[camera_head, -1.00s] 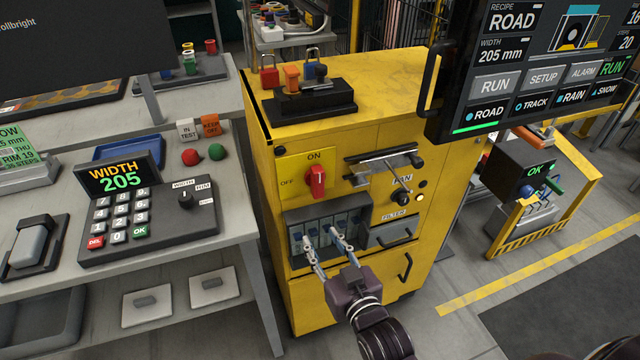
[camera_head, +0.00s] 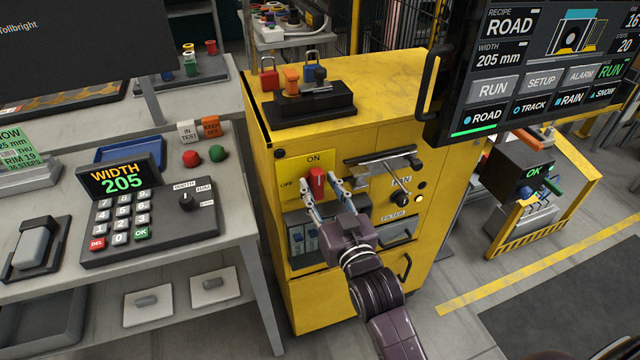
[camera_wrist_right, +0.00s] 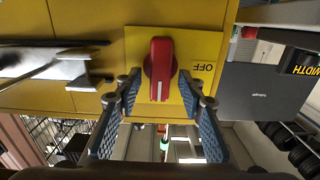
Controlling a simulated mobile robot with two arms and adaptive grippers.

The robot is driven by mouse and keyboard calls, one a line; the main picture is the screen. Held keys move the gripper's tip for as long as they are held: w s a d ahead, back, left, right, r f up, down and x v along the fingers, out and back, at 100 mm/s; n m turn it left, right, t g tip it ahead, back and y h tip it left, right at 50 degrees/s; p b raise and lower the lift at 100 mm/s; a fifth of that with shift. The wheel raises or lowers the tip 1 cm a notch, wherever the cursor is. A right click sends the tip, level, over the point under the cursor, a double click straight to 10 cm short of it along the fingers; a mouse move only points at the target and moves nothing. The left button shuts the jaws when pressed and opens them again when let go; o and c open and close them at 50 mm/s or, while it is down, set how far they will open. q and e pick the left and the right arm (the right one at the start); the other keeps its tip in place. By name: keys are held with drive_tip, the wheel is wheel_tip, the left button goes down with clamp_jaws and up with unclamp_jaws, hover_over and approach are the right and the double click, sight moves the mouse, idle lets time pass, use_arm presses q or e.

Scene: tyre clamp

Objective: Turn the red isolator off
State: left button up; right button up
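The red isolator (camera_head: 317,181) is a red rotary knob on a yellow plate marked ON above it and OFF to its left, on the front of the yellow cabinet. It stands upright, lined up with ON. My right gripper (camera_head: 322,188) is open at the knob. In the right wrist view its fingertips (camera_wrist_right: 159,82) lie on either side of the knob, with small gaps visible. My left gripper is not in view.
A T-shaped handle (camera_head: 384,160) and the FAN knob (camera_head: 401,198) sit right of the isolator. Padlocks (camera_head: 312,70) and a black block (camera_head: 313,103) are on the cabinet top. A keypad table (camera_head: 130,215) stands left; a hanging screen (camera_head: 540,65) is at upper right.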

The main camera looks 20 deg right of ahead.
drive_tip(key=shift+w, duration=0.2)
drive_tip(key=shift+c, duration=0.2)
clamp_jaws()
